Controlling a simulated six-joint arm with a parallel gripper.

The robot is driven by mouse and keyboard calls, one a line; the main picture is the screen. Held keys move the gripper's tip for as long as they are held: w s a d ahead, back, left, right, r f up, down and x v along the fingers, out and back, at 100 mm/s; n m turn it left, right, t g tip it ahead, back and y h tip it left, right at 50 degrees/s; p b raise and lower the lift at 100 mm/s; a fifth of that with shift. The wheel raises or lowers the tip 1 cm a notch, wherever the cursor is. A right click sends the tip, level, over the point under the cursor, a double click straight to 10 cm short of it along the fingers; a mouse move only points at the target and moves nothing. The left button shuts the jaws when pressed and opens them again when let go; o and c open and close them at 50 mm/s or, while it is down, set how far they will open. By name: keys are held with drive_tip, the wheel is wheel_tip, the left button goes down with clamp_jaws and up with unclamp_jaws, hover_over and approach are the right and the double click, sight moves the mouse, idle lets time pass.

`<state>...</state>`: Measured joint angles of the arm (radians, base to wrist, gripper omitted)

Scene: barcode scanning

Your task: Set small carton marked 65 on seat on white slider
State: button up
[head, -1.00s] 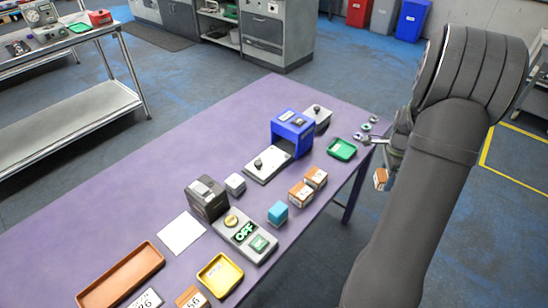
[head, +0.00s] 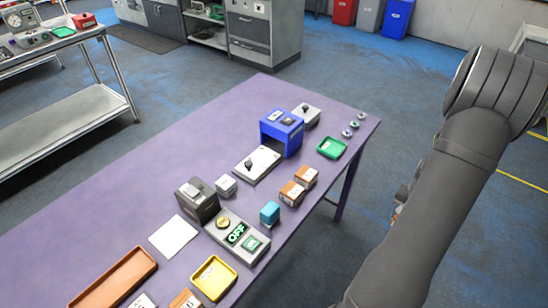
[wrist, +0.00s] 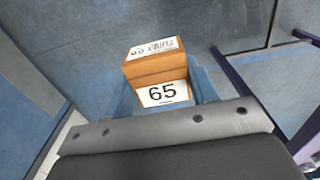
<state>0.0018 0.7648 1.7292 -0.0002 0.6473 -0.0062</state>
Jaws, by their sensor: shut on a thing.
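The small orange-brown carton marked 65 (wrist: 160,75) shows in the wrist view, with white labels on two faces. My gripper (wrist: 163,92) is shut on it, with blue fingers on either side. In the head view my arm hides most of the gripper and carton, off the table's right side over the floor. The white slider (head: 266,157) is a pale plate with a dark knob, lying in front of the blue box (head: 282,133) on the purple table. I cannot make out the seat clearly.
Two orange cartons (head: 298,185), a green tray (head: 332,148) and small round pieces (head: 350,130) lie near the table's right edge. A teal block (head: 270,212), an OFF panel (head: 236,236), a dark device (head: 197,200) and a yellow tray (head: 214,277) are nearer.

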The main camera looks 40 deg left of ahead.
drive_tip(key=w+a+r+m, duration=0.1)
drive_tip(key=a+r+m, duration=0.1)
drive_tip(key=a, duration=0.4)
drive_tip(key=w+a+r+m, duration=0.1)
drive_tip(key=a+r+m, duration=0.15)
drive_tip(key=a, duration=0.35)
wheel_tip(320, 180, up, 12)
drive_tip(key=f+m, duration=0.1)
drive_tip(key=m, duration=1.3)
hover_over(263, 157)
drive_tip(key=shift+n, duration=0.25)
wheel_tip(263, 157, down, 9)
drive_tip(key=shift+s+f, duration=0.1)
drive_tip(key=shift+f, duration=0.15)
drive_tip(key=o, duration=1)
drive_tip(key=shift+o, duration=0.2)
